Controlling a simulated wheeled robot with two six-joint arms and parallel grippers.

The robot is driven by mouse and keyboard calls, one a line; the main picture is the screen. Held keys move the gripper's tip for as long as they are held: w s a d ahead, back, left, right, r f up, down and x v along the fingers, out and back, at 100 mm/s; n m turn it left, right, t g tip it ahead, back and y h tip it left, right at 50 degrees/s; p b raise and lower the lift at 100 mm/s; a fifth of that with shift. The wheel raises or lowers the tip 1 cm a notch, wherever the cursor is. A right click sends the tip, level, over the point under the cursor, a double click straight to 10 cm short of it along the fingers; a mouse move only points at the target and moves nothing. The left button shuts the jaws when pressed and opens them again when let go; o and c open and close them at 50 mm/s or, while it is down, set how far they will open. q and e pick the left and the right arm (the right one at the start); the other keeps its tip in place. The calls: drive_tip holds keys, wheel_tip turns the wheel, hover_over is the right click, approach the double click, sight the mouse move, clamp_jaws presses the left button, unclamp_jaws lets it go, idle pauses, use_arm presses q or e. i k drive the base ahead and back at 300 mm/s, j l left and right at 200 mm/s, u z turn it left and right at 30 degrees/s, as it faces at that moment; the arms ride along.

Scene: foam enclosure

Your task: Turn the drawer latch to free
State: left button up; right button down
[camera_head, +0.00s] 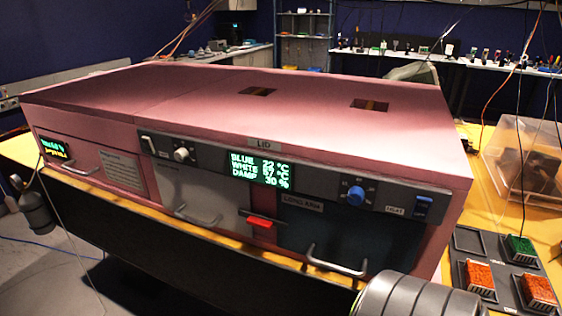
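The pink foam enclosure (130,85) stands across the middle of the view. A red latch (262,222) sits on its front between a pale drawer front (198,190) and a dark drawer front (325,240). The latch lies roughly level, close to the edges of both fronts. Both drawers look shut, with metal handles low on the pale front (196,217) and the dark front (337,265). Neither of my grippers is in view.
A grey control strip above the drawers carries a display (260,168), a blue knob (355,195) and a blue switch (423,206). At right are a clear box (520,165) and a dark tray (467,240) with red and green blocks. A dark canister (37,212) is at left.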

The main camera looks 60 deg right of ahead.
sight(259, 221)
drive_tip(key=z, duration=1.5)
